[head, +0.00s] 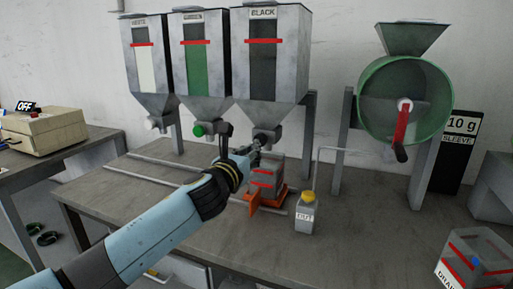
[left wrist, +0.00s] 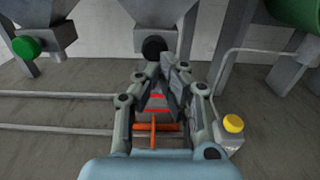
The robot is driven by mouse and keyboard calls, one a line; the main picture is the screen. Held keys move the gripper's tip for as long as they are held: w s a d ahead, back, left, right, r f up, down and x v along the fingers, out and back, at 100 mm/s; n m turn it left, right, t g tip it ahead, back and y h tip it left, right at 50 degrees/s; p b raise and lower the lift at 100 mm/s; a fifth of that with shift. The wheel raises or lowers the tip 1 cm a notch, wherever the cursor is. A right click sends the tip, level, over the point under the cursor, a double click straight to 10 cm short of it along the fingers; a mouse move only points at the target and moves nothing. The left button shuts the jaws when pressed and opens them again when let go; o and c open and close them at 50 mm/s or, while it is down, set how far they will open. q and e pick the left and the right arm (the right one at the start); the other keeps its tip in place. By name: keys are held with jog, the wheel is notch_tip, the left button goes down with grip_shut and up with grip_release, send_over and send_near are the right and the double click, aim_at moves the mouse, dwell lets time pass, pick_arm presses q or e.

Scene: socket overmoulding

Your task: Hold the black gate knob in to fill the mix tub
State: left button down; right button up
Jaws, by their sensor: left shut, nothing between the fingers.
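The black hopper (head: 270,70), labelled BLACK, is the rightmost of three on the bench. Its black gate knob (left wrist: 154,47) shows in the left wrist view just beyond my fingertips; in the head view my gripper largely covers it. My left gripper (head: 256,146) is shut and empty, pointing at the knob; it also shows in the left wrist view (left wrist: 163,62). I cannot tell whether the tips touch the knob. The clear mix tub (head: 264,181) with red lines sits on an orange carriage (head: 267,202) below the black hopper. Its fill level is unclear. My right gripper is out of view.
The white hopper (head: 149,70) and green hopper (head: 200,70) stand to the left, the latter with a green knob (left wrist: 26,47). A yellow-capped bottle (head: 305,215) stands right of the carriage. A green drum (head: 380,95) with a red crank is at the right. Rails (head: 150,172) run along the bench.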

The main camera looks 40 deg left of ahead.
pick_arm(q)
jog(key=v, duration=0.7)
jog(key=shift+s+f, duration=0.2)
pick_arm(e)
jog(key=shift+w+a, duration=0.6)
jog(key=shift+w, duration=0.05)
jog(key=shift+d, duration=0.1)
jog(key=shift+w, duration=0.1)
pick_arm(q)
jog(key=b+v, duration=0.1)
jog(key=b, duration=0.3)
jog(key=shift+s, duration=0.4)
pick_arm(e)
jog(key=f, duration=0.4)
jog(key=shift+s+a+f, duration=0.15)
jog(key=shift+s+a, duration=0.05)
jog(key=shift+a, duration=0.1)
